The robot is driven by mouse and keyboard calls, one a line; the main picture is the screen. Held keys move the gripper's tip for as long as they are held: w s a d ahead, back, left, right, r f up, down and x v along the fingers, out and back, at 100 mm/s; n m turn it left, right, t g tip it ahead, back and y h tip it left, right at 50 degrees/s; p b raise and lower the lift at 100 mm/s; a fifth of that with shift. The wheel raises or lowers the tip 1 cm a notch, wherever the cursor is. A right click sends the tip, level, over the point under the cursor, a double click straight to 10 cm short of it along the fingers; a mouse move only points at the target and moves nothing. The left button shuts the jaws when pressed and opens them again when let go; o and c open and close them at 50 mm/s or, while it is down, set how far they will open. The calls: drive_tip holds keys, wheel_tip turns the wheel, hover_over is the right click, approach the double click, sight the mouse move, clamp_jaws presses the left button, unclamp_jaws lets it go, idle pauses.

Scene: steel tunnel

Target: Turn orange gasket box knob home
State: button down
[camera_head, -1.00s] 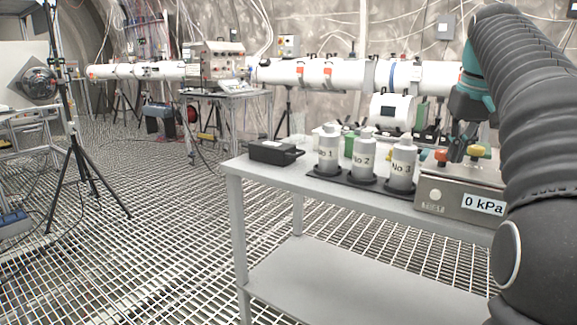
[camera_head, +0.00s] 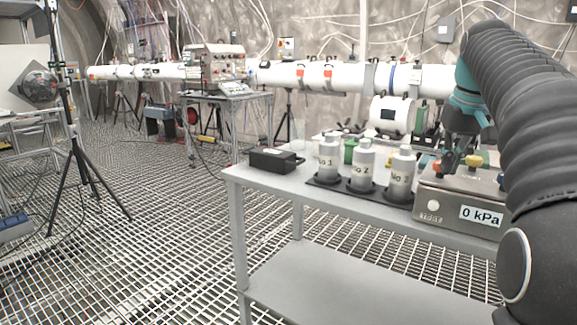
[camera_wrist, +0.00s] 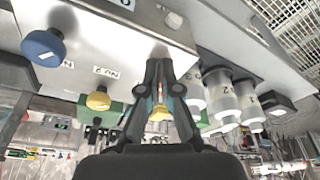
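The grey gasket box (camera_head: 447,201) with the "0 kPa" display stands on the right of the table. An orange knob (camera_head: 436,166) shows on its top left, partly hidden by my gripper (camera_head: 456,160). A yellow knob (camera_head: 474,161) is right of it and also shows in the wrist view (camera_wrist: 98,100). A blue knob (camera_wrist: 43,46) is at the left of the wrist view. My gripper (camera_wrist: 160,65) points at the box, fingers slightly apart. An orange-yellow patch shows between the fingers; whether they touch the orange knob cannot be told.
Several grey bottles, including No 1 (camera_head: 328,160), No 2 (camera_head: 363,168) and No 3 (camera_head: 401,176), stand in a black tray left of the box. A black case (camera_head: 274,161) lies on the table's left. The lower shelf (camera_head: 350,285) is bare.

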drive_tip(key=shift+a, duration=0.15)
drive_tip(key=shift+s+a, duration=0.1)
drive_tip(key=shift+s, duration=0.25)
drive_tip(key=w+p+v, duration=0.1)
drive_tip(key=v, duration=0.4)
drive_tip(key=shift+r, duration=0.55)
drive_tip(key=shift+w, duration=0.1)
drive_tip(key=s+a+f+t, duration=0.1)
drive_tip(key=s+a+f, duration=0.8)
drive_tip(key=s+a, duration=0.1)
drive_tip(key=s+a+f+t, duration=0.1)
drive_tip(key=s+a+f, duration=0.1)
drive_tip(key=s+f, duration=0.5)
drive_tip(key=s+a+f, duration=0.3)
drive_tip(key=s+f, duration=0.4)
drive_tip(key=f, duration=0.5)
drive_tip(key=shift+a+f+n+t, duration=0.2)
drive_tip(key=shift+a+n+t, duration=0.1)
drive_tip(key=shift+n+t, duration=0.1)
